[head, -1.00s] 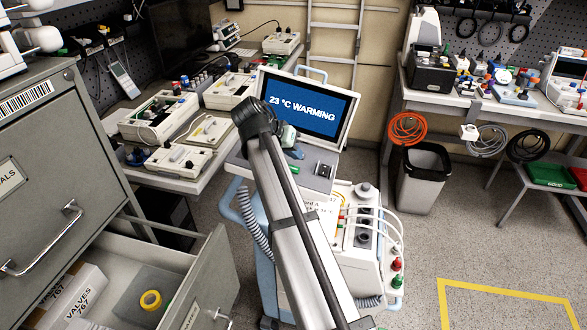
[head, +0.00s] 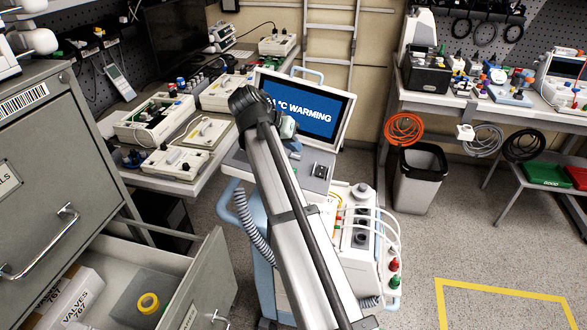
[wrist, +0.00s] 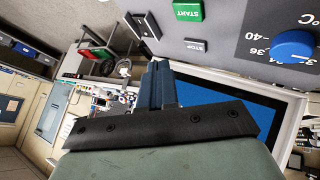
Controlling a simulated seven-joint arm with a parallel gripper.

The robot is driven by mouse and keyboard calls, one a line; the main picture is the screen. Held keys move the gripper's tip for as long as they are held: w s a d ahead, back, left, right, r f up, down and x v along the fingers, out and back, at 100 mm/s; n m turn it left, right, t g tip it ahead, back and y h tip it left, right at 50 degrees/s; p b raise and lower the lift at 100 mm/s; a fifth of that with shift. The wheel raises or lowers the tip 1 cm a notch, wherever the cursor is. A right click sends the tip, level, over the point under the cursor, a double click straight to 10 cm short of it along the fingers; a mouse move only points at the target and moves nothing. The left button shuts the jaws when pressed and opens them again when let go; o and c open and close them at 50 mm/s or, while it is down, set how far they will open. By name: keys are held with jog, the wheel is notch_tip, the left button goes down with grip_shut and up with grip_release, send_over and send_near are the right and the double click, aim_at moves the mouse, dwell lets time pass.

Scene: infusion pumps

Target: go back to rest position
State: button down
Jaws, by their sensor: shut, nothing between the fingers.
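My gripper shows in the wrist view (wrist: 157,88) as dark blue fingers pressed together, with nothing between them. In the head view my arm rises from the bottom centre and its wrist covers the left part of the machine's screen. The machine (head: 352,255) stands in the middle with a tilted blue screen (head: 315,108) reading "WARMING"; part of the temperature is hidden.
An open drawer (head: 205,275) of the grey cabinet (head: 75,150) at left holds a yellow ring (head: 148,302) and a VALVES box (head: 80,300). A bench (head: 195,187) with devices stands behind. The floor at right is clear.

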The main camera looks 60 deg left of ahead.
jog(key=w+d+f+m+g+h, duration=0.1)
jog(key=w+d+f+g, duration=0.1)
jog(key=w+d+f, duration=0.95)
jog(key=w+d+f+m+g+h, duration=0.1)
jog(key=w+d+f, duration=0.7)
jog(key=w+d, duration=0.65)
jog(key=w+d+f+m+g, duration=0.1)
jog(key=d+f, duration=0.4)
jog(key=d, duration=0.6)
jog(key=w+d+f+m+g, duration=0.1)
jog(key=d+f, duration=0.3)
jog(key=d, duration=0.7)
jog(key=w+d+f+m+g, duration=0.15)
jog(key=d+f, duration=0.35)
jog(key=d, duration=0.6)
jog(key=s+d+f+m, duration=0.1)
jog(key=s+d+f, duration=0.2)
jog(key=d, duration=0.4)
jog(key=s+d+f+m+g+y, duration=0.1)
jog(key=s+d+f, duration=0.1)
jog(key=d, duration=0.4)
jog(key=s+d+f, duration=0.3)
jog(key=d, duration=0.4)
jog(key=s+f+g, duration=0.3)
jog(key=s+f, duration=0.7)
jog(key=s, duration=0.5)
jog(key=s+f+g, duration=0.4)
jog(key=s+f, duration=0.6)
jog(key=s, duration=0.5)
